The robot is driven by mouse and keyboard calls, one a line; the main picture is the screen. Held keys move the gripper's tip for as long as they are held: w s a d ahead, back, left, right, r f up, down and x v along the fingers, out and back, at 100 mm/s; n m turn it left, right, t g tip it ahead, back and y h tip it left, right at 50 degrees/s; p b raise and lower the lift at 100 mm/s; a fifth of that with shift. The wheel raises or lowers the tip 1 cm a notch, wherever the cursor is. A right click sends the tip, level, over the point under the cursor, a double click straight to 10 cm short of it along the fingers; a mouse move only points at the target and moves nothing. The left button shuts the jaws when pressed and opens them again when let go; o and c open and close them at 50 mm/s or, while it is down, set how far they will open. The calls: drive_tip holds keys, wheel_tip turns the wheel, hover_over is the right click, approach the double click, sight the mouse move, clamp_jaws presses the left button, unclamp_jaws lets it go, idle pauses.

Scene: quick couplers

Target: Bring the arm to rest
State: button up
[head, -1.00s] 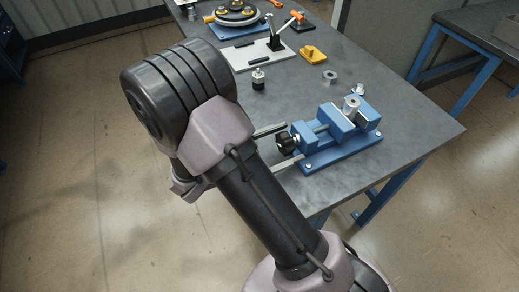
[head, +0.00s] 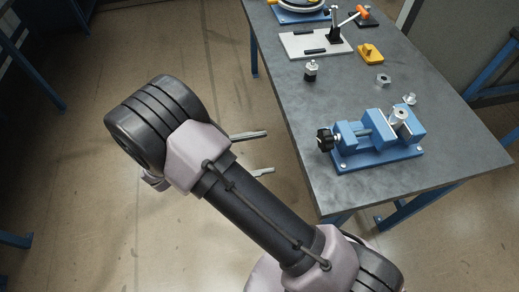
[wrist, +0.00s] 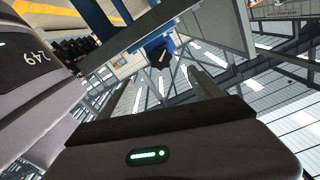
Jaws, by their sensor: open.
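My arm is folded in the lower left of the head view. My gripper (head: 270,152) points right, partly hidden behind the arm. Its two pale fingers are well apart with nothing between them. They show over the floor, left of the workbench (head: 310,150) and apart from it in the picture. In the wrist view the fingers (wrist: 160,88) are also spread and empty, facing the bench frame and the distant ceiling structure.
A blue vise (head: 375,145) holds a metal cylindrical part (head: 400,118) near the bench's front. A small metal fitting (head: 311,70), a nut (head: 383,80), a yellow block (head: 370,54) and a grey plate with a lever clamp (head: 305,43) lie behind.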

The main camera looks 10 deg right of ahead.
drive_tip(key=s+d+r+n+g+y, duration=0.4)
drive_tip(key=s+d+r+n+y, duration=0.4)
drive_tip(key=y, duration=0.4)
drive_tip(key=s+a+r+n+t+y, duration=0.2)
drive_tip(key=a+r+n+t+y, duration=0.3)
drive_tip(key=r+n+t+y, duration=0.3)
drive_tip(key=shift+s+r+n+t, duration=0.2)
drive_tip(key=shift+s+n+t, duration=0.15)
drive_tip(key=shift+t, duration=0.25)
